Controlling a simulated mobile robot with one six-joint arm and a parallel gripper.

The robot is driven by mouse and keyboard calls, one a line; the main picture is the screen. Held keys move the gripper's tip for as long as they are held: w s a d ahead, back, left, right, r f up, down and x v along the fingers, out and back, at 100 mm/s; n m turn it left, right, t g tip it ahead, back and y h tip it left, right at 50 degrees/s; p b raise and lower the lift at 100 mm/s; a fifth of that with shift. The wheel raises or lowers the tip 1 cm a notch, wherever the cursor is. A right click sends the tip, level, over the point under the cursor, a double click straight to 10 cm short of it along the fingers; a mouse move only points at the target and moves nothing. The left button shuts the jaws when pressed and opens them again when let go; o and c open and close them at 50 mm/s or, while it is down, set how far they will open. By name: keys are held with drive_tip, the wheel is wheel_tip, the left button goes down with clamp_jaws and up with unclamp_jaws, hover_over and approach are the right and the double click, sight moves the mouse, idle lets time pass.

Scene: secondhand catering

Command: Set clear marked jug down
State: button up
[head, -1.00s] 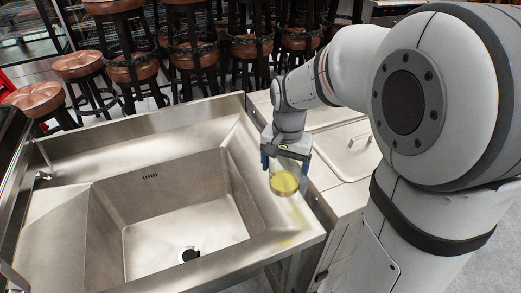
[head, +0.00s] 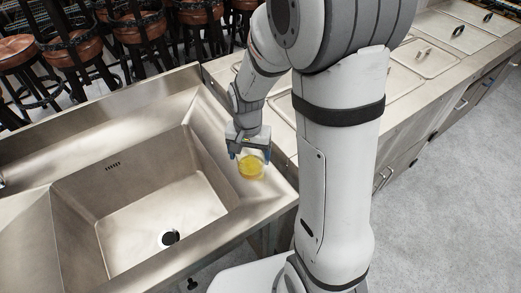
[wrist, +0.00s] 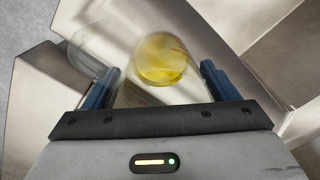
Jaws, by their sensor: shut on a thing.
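The clear jug (head: 251,169) holds yellow liquid and is between the fingers of my gripper (head: 249,158), over the right rim of the steel sink. In the wrist view the jug (wrist: 160,60) is blurred, with its yellow contents showing between the two blue fingers (wrist: 158,88). My gripper is shut on the jug and points down. I cannot tell whether the jug's base touches the steel. Its markings cannot be made out.
The sink basin (head: 160,205) with a dark drain lies left of the jug. A counter with lidded steel pans (head: 424,58) runs to the right. Bar stools (head: 85,47) stand behind the sink. Grey floor (head: 440,190) is open at the right.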

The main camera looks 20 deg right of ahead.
drive_tip(key=shift+s, duration=0.1)
drive_tip(key=shift+f, duration=0.2)
drive_tip(key=o, duration=1.1)
drive_tip(key=shift+o, duration=0.2)
wheel_tip(320, 180, up, 12)
drive_tip(key=s+d+r+n+t, duration=0.1)
drive_tip(key=s+d+r+n, duration=0.1)
drive_tip(key=s, duration=0.4)
drive_tip(key=s+d+r+n+t, duration=0.1)
drive_tip(key=s+r+n+t, duration=0.1)
drive_tip(key=s, duration=0.5)
drive_tip(key=shift+s+d+n+b, duration=0.25)
drive_tip(key=shift+d+n+b, duration=0.15)
drive_tip(key=shift+n, duration=0.3)
